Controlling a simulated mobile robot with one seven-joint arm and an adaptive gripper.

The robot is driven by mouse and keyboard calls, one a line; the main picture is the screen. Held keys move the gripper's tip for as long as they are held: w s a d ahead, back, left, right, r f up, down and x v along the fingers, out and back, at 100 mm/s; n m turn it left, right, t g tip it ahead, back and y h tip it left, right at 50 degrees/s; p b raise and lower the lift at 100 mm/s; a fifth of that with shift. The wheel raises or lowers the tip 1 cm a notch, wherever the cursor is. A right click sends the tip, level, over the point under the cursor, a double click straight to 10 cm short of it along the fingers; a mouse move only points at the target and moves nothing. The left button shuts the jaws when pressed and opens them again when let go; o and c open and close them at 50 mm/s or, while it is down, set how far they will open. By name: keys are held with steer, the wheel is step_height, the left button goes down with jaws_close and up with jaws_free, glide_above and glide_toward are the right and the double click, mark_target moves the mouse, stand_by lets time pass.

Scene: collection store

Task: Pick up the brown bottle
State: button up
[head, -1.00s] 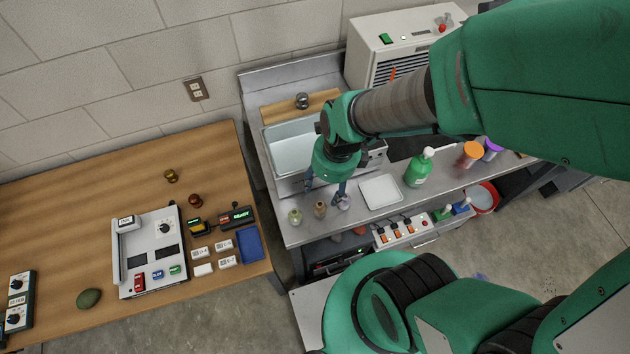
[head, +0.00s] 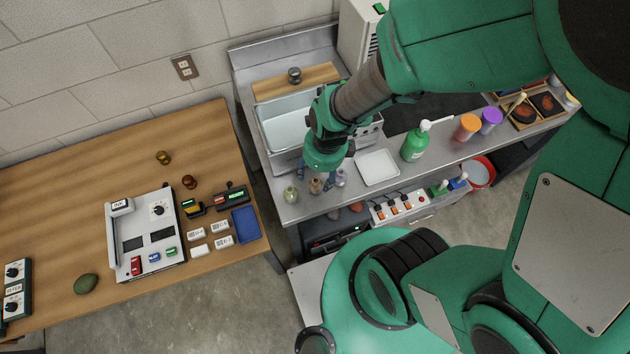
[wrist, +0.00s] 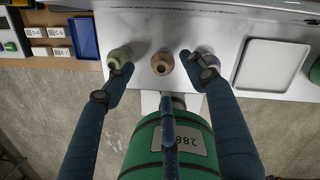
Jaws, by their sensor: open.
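The brown bottle (head: 315,186) stands upright near the front edge of the metal counter. In the wrist view the bottle (wrist: 162,63) shows from above, between and just beyond the fingertips.
A white tray (head: 377,167) lies to the right, with a green pump bottle (head: 414,145) beyond it. The sink (head: 285,128) is behind. The wooden table (head: 120,185) with a control panel stands to the left. The counter's front edge is close.

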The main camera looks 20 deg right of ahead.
mark_target(316, 181)
steer(key=shift+f, duration=0.3)
steer(key=shift+f, duration=0.1)
steer(key=shift+w+a+f+b, duration=0.15)
steer(key=shift+f+b, duration=0.7)
steer(key=shift+f, duration=1.65)
steer(key=c, duration=1.3)
steer(key=shift+r+p, duration=1.3)
steer(key=shift+r, duration=3.75)
